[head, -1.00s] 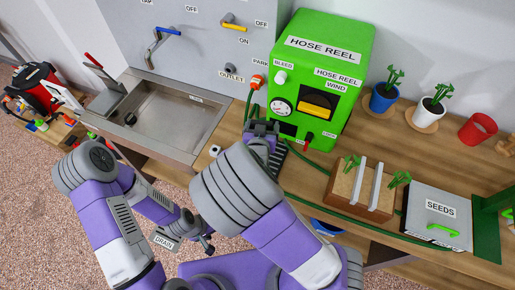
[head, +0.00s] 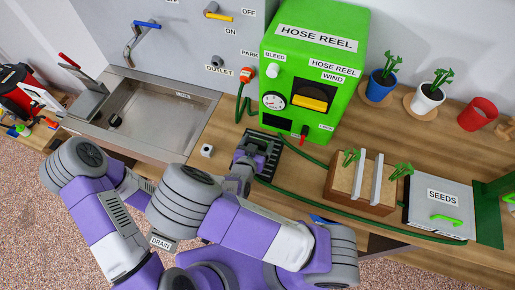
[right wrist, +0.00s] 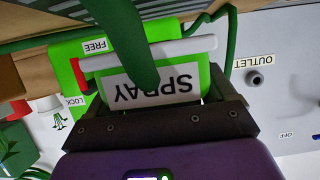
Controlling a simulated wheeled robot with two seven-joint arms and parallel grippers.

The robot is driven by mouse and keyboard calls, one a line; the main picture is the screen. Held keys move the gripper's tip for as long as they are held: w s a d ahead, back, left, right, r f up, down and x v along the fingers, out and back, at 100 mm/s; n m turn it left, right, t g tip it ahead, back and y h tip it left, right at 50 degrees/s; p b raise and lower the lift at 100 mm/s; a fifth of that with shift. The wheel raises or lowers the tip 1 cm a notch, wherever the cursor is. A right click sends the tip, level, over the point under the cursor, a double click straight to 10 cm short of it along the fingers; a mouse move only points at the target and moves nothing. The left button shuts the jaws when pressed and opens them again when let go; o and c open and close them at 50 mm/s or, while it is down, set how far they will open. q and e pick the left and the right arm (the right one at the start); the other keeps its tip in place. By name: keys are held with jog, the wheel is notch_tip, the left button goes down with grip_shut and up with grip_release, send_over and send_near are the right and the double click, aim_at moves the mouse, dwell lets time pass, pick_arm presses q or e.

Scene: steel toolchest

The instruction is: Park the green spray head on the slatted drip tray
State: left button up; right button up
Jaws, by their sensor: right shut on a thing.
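The green spray head (right wrist: 212,82), labelled SPRAY, is held between the dark fingers of my right gripper (right wrist: 180,110) in the right wrist view. In the head view my right gripper (head: 256,155) is over the dark slatted drip tray (head: 276,158) on the wooden counter, in front of the hose reel. The gripper and arm cover much of the tray and hide the spray head there. I cannot tell whether the spray head touches the tray. My left gripper is hidden behind my own arms.
The green hose reel (head: 317,60) stands just behind the tray. A green hose (head: 330,207) runs along the counter. A planter (head: 355,193) and the SEEDS box (head: 438,208) are on the right.

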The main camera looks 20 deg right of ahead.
jog(key=shift+f, duration=1.35)
jog(key=shift+b, duration=0.3)
jog(key=shift+f+b, duration=0.5)
jog(key=shift+f, duration=0.15)
jog(key=o, duration=1)
jog(key=shift+o, duration=0.2)
jog(key=shift+r, duration=0.1)
jog(key=shift+r+p, duration=0.3)
jog(key=shift+p, duration=0.1)
jog(key=p+v, duration=0.2)
jog(key=v, duration=1)
jog(key=shift+r+p, duration=0.2)
jog(key=shift+p, duration=0.15)
